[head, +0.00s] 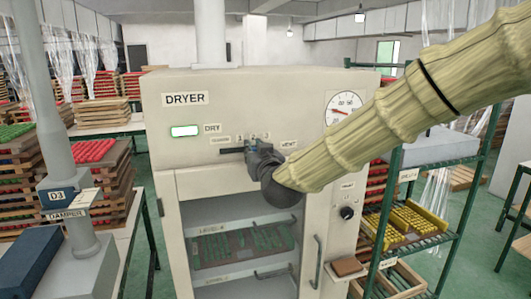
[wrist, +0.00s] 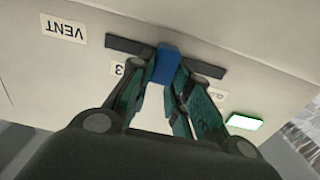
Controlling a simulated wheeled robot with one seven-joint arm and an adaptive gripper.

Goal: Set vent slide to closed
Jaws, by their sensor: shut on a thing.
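The vent slide is a blue knob (wrist: 166,65) on a dark horizontal slot in the dryer's front (head: 228,151); the slot also shows in the wrist view (wrist: 207,69). My gripper (wrist: 161,85) is shut on the knob, one finger on each side. In the wrist view, turned upside down, the knob is near mid-slot, between the "3" mark (wrist: 118,68) and a partly hidden label (wrist: 208,94). In the head view my gripper (head: 254,150) covers the knob. The VENT label (head: 288,144) is at the slot's right end; a small label (head: 220,139), too blurred to read, is at the left.
A DAMPER post (head: 72,203) stands at left. A green shelf rack (head: 437,159) stands at right.

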